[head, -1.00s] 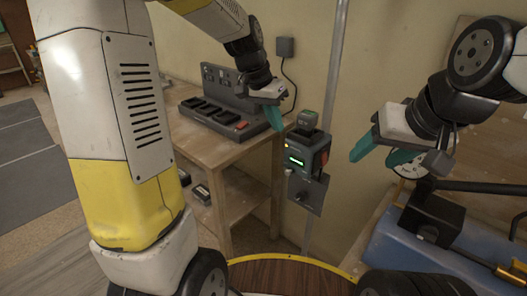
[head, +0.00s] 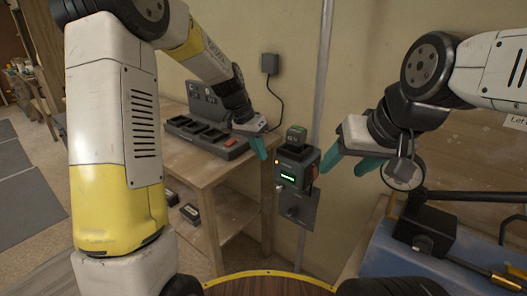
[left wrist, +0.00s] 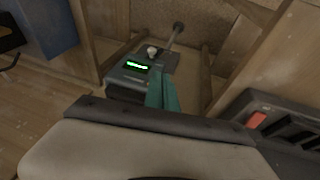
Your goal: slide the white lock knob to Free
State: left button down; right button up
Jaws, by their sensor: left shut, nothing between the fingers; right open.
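The dark device with a lit green display (head: 288,177) is mounted on a grey plate against the wall pole. The left wrist view shows the same device (left wrist: 125,75) with a small white knob (left wrist: 152,50) beyond its display. In the head view the knob is too small to make out surely. My left gripper (head: 263,148) is shut and empty, just left of the device's upper part; its teal fingers (left wrist: 162,92) show in front of the device in the left wrist view. My right gripper (head: 350,162) is open and empty, to the right of the device. The knob's setting cannot be read.
A wooden table (head: 200,163) with a charger rack (head: 208,128) stands left of the device. A blue case (head: 400,262) with a black clamp-like part (head: 428,228) lies at the right. A grey pole (head: 320,85) runs up the wall behind the device.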

pick_arm(q)
jog(key=shift+s+d+x, duration=0.1)
jog(key=shift+s+x, duration=0.2)
jog(key=shift+x, duration=1.5)
jog(key=shift+s+d+x, duration=0.1)
jog(key=shift+s+x, duration=0.2)
jog(key=shift+x, duration=1.55)
jog(key=shift+s+d+x, duration=0.1)
jog(key=shift+s+x, duration=0.2)
jog(key=shift+x, duration=1.5)
jog(key=shift+d, duration=0.1)
jog(key=shift+s+d, duration=0.85)
jog(key=shift+d, duration=0.25)
jog(key=shift+w+a+r, duration=0.15)
jog(key=shift+r, duration=0.2)
jog(key=w+v, duration=0.1)
jog(key=v, duration=1.2)
jog(key=shift+w+a, duration=0.25)
jog(key=shift+a, duration=0.05)
